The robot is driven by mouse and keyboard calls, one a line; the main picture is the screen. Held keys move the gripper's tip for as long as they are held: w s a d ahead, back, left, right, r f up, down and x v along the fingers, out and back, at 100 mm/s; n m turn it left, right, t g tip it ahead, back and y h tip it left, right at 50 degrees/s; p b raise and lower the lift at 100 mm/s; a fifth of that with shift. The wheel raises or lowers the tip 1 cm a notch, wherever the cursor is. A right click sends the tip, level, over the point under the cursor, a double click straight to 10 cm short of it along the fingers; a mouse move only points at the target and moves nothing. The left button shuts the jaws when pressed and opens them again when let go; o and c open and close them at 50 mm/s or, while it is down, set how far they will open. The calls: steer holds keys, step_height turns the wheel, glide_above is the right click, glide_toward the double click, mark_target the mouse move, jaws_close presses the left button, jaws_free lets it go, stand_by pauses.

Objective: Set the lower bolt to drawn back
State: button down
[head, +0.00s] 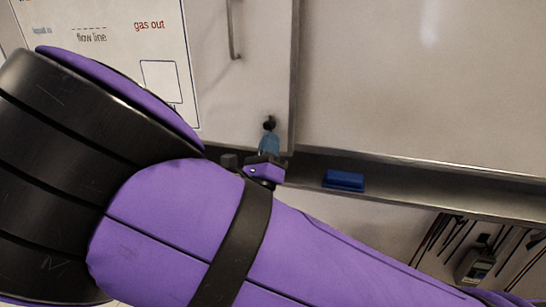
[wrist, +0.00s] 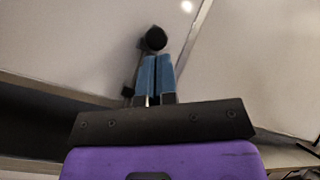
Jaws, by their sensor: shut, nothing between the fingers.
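A round black knob (head: 269,123) stands out from the pale door panel, close to the panel's right edge. It looks like the knob of the lower bolt, but the bolt's body and its position cannot be made out. In the wrist view the black knob (wrist: 155,38) is just beyond the fingertips. My gripper (head: 268,140) has blue fingers, which also show in the wrist view (wrist: 156,60). They are shut together with nothing between them, right at the knob; whether they touch it I cannot tell.
A metal bar handle (head: 233,30) is on the panel above. A whiteboard (head: 110,60) with writing is at upper left. A blue block (head: 344,180) lies on the dark ledge to the right. Cables and a meter (head: 474,266) are at lower right. My purple arm hides much of the lower left.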

mark_target(269, 129)
steer(key=shift+a+r, duration=0.1)
steer(key=shift+r, duration=0.1)
steer(key=shift+r, duration=1.65)
steer(key=shift+w, duration=0.1)
